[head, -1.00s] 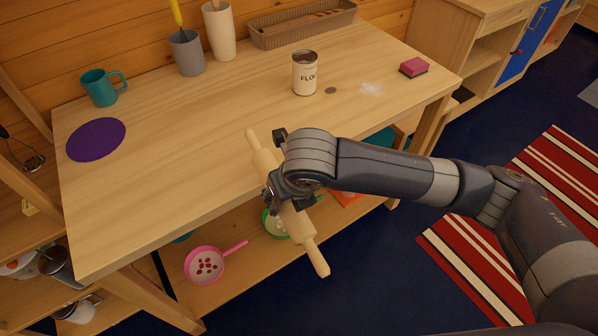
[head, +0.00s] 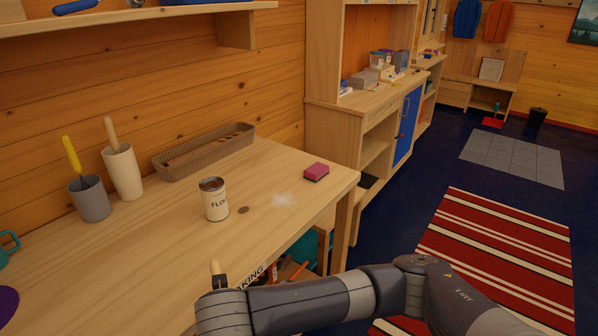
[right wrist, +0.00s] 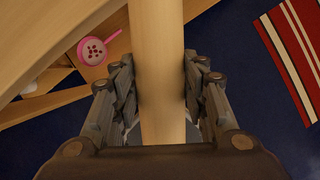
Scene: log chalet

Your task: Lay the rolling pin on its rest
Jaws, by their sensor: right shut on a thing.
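The pale wooden rolling pin (right wrist: 157,50) runs lengthwise through the right wrist view, between the two fingers of my right gripper (right wrist: 158,85). The gripper is shut on its barrel. I cannot make out a rest for the pin in these views. My left gripper is not in view.
The wooden table (head: 150,250) carries a flour tin (head: 215,203), a pink sponge (head: 316,171), a wicker basket (head: 205,150), a grey cup (head: 90,200) and a cream cup (head: 123,172). The table's front middle is bare. A striped rug (head: 500,250) lies at right.

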